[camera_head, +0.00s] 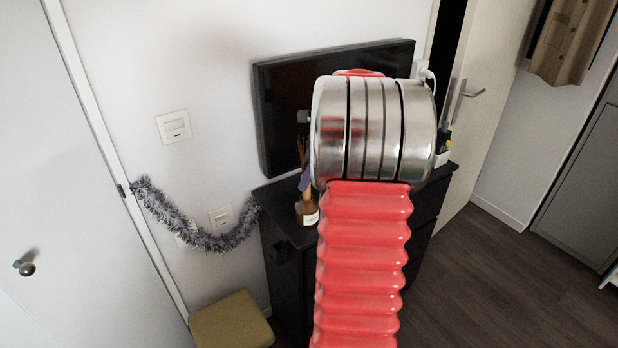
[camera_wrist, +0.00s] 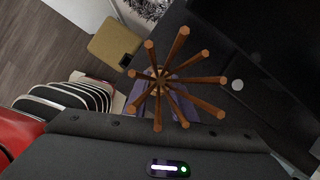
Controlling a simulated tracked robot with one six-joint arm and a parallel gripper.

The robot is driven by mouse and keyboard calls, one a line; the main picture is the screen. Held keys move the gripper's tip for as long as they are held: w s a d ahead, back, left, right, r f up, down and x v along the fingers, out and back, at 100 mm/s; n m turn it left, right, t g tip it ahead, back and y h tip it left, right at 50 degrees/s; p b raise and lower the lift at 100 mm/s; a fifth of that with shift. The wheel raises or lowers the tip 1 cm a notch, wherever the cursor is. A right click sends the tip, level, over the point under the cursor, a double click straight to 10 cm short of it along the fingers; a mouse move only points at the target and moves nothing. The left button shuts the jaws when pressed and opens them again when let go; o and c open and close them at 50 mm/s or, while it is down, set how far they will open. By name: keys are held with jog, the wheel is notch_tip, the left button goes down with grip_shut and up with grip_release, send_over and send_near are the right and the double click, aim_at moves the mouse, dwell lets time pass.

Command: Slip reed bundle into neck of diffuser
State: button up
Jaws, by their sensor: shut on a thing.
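The reed bundle (camera_wrist: 182,42) is several brown sticks fanned out, seen end-on in the wrist view. In the head view it shows as thin upright sticks (camera_head: 302,152) left of my arm. My gripper (camera_wrist: 162,97) is shut on the bundle; purple parts show around the sticks at the grip. The diffuser (camera_head: 307,214), a small amber bottle with a white label, stands on the dark cabinet (camera_head: 287,225), directly below the purple part and the reeds. The reeds' lower ends and the neck opening are hidden, so I cannot tell whether the ends are inside the neck.
A dark screen (camera_head: 278,105) stands behind the diffuser against the wall. Grey tinsel (camera_head: 196,235) hangs left of the cabinet. A yellowish stool (camera_head: 230,322) is at lower left. Small items (camera_head: 444,145) stand at the cabinet's right end. Open floor (camera_head: 480,285) lies to the right.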

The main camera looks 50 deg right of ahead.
jog(key=shift+f, duration=0.3)
jog(key=o, duration=1.1)
jog(key=v, duration=1.3)
jog(key=shift+r, duration=0.35)
